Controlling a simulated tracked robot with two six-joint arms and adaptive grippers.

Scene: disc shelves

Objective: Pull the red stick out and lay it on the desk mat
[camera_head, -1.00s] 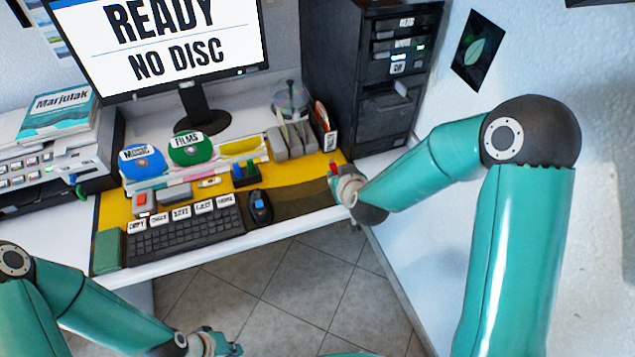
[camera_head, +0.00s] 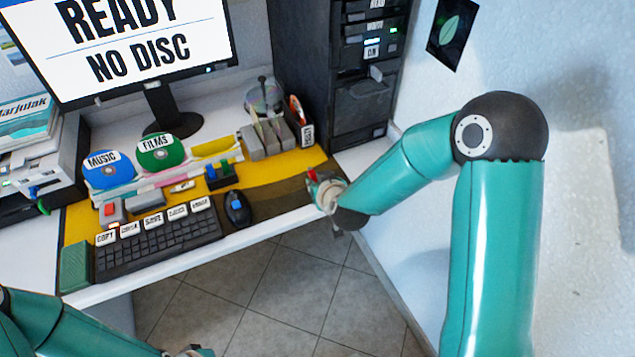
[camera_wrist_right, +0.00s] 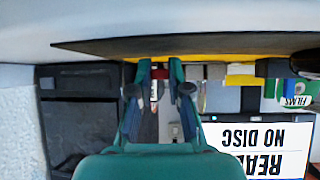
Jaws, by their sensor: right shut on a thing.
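The red stick (camera_head: 312,175) shows as a small red piece at the tips of my right gripper (camera_head: 319,186). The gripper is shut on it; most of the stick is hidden. They are at the right end of the yellow and brown desk mat (camera_head: 275,198), low by its front edge; I cannot tell if the stick touches it. In the right wrist view, the fingers (camera_wrist_right: 160,72) reach toward the mat edge, and the stick is not clear. A dark holder with a blue and a green stick (camera_head: 218,176) stands on the mat. My left gripper (camera_head: 190,352) is mostly cut off at the bottom edge.
A keyboard (camera_head: 158,243) and a mouse (camera_head: 237,208) lie left of my right gripper. Disc sleeves (camera_head: 157,154) and a grey rack (camera_head: 267,139) stand behind. A dark computer tower (camera_head: 362,105) is at the back right. The mat's brown right part is clear.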

